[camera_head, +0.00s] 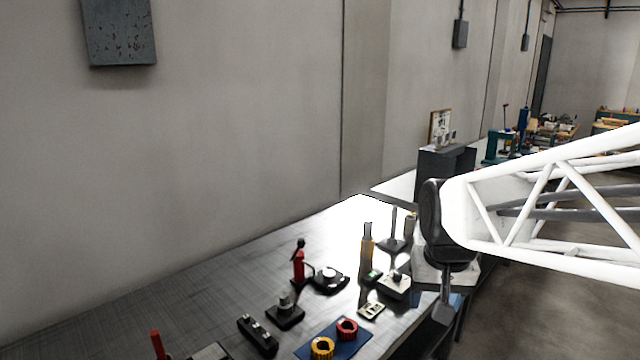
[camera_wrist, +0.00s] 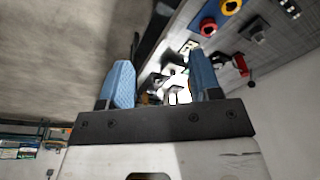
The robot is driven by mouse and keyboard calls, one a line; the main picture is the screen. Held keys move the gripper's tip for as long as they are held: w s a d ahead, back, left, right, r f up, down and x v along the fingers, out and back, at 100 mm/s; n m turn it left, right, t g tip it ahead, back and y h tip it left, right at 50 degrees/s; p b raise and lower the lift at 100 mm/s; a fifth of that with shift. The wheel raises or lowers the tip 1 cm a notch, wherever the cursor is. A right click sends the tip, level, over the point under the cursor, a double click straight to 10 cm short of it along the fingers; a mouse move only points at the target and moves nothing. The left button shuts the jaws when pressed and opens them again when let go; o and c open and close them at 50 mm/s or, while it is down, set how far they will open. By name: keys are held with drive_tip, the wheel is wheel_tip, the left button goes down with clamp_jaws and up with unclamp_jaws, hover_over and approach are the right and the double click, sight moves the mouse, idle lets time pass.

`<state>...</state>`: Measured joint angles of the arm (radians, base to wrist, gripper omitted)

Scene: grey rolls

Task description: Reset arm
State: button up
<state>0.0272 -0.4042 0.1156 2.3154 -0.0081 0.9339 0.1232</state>
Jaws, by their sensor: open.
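My gripper (camera_wrist: 160,58) shows in the wrist view with its two blue fingers spread apart and nothing held between them. The workbench with small tools shows beyond the fingers. In the head view my white arm reaches in from the right, and its end hangs over the right edge of the bench (camera_head: 210,265). The fingers are hard to make out there.
A yellow ring (camera_head: 322,347) and a red ring (camera_head: 347,329) lie on a blue mat (camera_head: 365,338). A red bottle-like tool (camera_head: 298,266), a tall bottle (camera_head: 367,246) and several small devices stand nearby. The bench's left side is mostly bare along the wall.

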drive_tip(key=s+f+n, duration=0.1)
drive_tip(key=s+f, duration=0.1)
drive_tip(key=s, duration=1.1)
drive_tip(key=shift+s+a+f+t, duration=0.3)
drive_tip(key=shift+a+f, duration=0.1)
drive_tip(key=shift+a, duration=0.05)
idle(0.3)
